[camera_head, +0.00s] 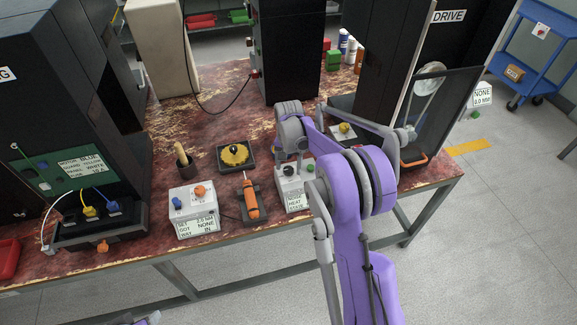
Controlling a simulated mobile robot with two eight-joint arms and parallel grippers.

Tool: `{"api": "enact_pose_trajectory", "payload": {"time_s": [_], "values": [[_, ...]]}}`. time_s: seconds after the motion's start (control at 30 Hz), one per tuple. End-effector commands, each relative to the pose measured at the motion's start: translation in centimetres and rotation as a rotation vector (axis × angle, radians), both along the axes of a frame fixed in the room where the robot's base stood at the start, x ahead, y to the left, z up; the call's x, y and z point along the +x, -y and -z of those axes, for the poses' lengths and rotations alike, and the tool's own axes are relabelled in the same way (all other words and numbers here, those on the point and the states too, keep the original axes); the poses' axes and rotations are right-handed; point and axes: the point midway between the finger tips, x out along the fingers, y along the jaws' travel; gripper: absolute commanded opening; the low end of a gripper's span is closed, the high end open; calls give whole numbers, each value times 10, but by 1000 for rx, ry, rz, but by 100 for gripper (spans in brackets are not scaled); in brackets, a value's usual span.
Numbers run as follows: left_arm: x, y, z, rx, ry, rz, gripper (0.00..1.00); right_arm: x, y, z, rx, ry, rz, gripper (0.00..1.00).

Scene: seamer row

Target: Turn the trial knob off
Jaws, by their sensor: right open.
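My right gripper (289,162) is open and points down over a small white control box (295,199) near the table's front edge. A black knob (289,171) on that box lies just below or between the fingers; I cannot tell if they touch it. A green button (310,168) sits to its right. The box's label is too small to read surely, and no word "trial" is legible. My right arm hides part of the box's right side. Another white box (194,210) to the left carries a blue knob (177,203) and an orange knob (200,191).
An orange screwdriver-like tool (250,199) stands in a dark holder between the boxes. Behind are a yellow round part on a black tray (236,156) and a cup with a wooden handle (184,164). Tall black cabinets (287,50) stand at the back. A clear guard panel (440,115) is at right.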

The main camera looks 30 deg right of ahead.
Motion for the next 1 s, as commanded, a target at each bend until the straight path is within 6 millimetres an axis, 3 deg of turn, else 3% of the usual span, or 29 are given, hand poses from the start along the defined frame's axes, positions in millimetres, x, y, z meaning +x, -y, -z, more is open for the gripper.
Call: {"api": "enact_pose_trajectory", "payload": {"time_s": [0.3, 0.7, 1.0], "values": [[0, 0, 0, 0, 0, 0, 50, 0, 0, 2, 0, 0, 0, 72], [0, 0, 0, 0, 0, 0, 50, 0, 0, 2, 0, 0, 0, 0], [-1, 0, 2, 0, -1, 0, 50, 0, 0, 2, 0, 0, -19, 0]]}}
